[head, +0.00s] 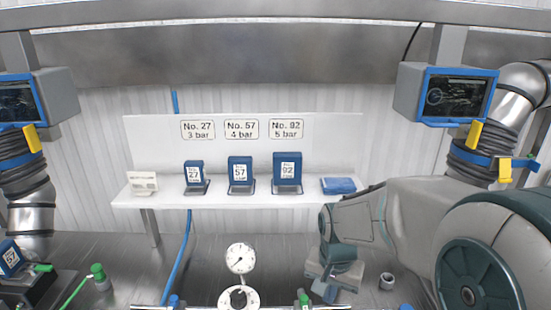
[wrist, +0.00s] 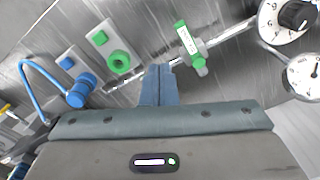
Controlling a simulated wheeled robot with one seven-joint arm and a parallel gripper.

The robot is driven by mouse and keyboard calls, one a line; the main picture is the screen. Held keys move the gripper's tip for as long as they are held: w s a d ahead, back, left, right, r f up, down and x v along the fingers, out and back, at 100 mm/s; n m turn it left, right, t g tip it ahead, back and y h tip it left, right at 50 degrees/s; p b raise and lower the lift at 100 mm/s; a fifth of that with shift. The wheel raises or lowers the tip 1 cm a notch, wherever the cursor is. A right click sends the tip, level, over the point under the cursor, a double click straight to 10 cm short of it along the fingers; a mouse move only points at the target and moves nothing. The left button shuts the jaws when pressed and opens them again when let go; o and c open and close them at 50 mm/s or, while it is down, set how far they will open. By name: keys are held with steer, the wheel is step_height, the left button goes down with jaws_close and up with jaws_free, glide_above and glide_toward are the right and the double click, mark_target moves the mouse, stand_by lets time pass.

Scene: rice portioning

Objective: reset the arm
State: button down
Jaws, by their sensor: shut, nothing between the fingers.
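My arm comes in from the right in the head view. My gripper (head: 325,290) points down over the steel counter (head: 225,238), to the right of the round gauge. In the wrist view my gripper's blue-grey fingers (wrist: 159,86) are together with nothing between them. A green-ended valve (wrist: 190,48) on a metal pipe lies just beyond the fingertips in that view. I cannot tell the gap between the fingertips and the pipe.
A white shelf (head: 160,200) holds blue blocks numbered 27 (head: 194,175), 57 (head: 240,172) and 92 (head: 287,170). A white gauge (head: 240,258) stands at front centre. Screens (head: 455,97) flank the shelf. Green (wrist: 119,61) and blue (wrist: 80,92) fittings sit left of the fingers.

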steer(key=s+d+r+n+t, duration=0.2)
steer(key=s+r+n, duration=0.3)
steer(key=s+r, duration=0.3)
steer(key=s+t, duration=0.1)
steer(key=s, duration=0.1)
steer(key=shift+s+d, duration=0.15)
steer(key=shift+s, duration=0.25)
stand_by(0.4)
